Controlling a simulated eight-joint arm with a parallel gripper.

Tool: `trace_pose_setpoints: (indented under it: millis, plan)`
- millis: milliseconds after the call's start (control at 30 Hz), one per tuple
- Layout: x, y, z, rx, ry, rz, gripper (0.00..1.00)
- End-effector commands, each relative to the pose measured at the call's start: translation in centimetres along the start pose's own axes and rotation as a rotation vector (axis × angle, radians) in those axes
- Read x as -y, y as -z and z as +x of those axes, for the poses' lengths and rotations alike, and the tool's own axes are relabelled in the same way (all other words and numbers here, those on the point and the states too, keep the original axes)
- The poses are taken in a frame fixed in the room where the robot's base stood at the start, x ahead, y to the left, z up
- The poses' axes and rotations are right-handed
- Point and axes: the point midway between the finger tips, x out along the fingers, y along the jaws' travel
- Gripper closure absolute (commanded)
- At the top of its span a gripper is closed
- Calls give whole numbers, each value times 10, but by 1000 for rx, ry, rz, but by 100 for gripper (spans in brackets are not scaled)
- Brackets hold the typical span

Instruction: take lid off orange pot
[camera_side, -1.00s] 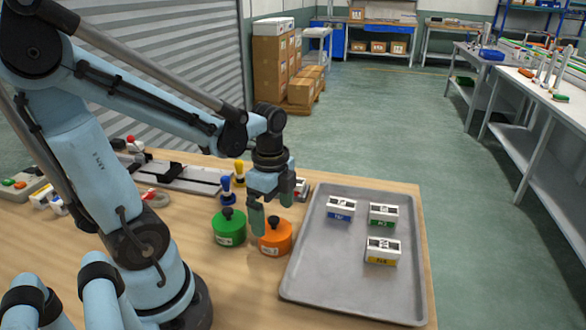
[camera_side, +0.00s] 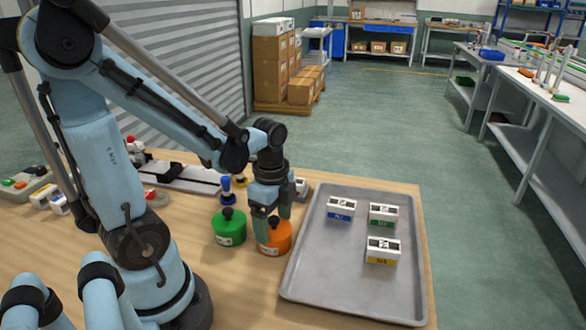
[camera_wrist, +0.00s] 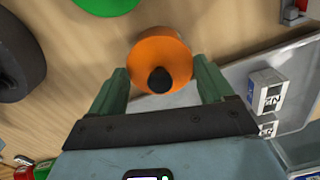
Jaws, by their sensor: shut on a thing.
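The orange pot (camera_side: 275,240) stands on the wooden table just left of the grey tray. Its round orange lid (camera_wrist: 150,50) with a black knob (camera_wrist: 160,79) is seen from above in the wrist view. My gripper (camera_side: 273,225) points down over the pot, with one green finger on each side of the lid; it also shows in the wrist view (camera_wrist: 160,76). The fingers are shut on the lid at its rim. The lid appears to be on the pot; the fingers hide part of the seam in the side view.
A green pot (camera_side: 229,229) with a black knob stands close on the left. The grey tray (camera_side: 335,270) on the right holds small white boxes with blue, green and yellow bands. A blue pawn-shaped piece (camera_side: 227,190) stands behind the pots.

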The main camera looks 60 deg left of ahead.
Motion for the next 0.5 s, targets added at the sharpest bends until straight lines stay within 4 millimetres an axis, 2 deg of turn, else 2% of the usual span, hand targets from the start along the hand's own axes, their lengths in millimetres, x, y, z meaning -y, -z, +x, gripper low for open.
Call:
trace_pose_setpoints:
  millis: [267, 500]
  plan:
    - [0, 0, -2, 0, 0, 0, 48]
    - [0, 0, -14, 1, -1, 0, 48]
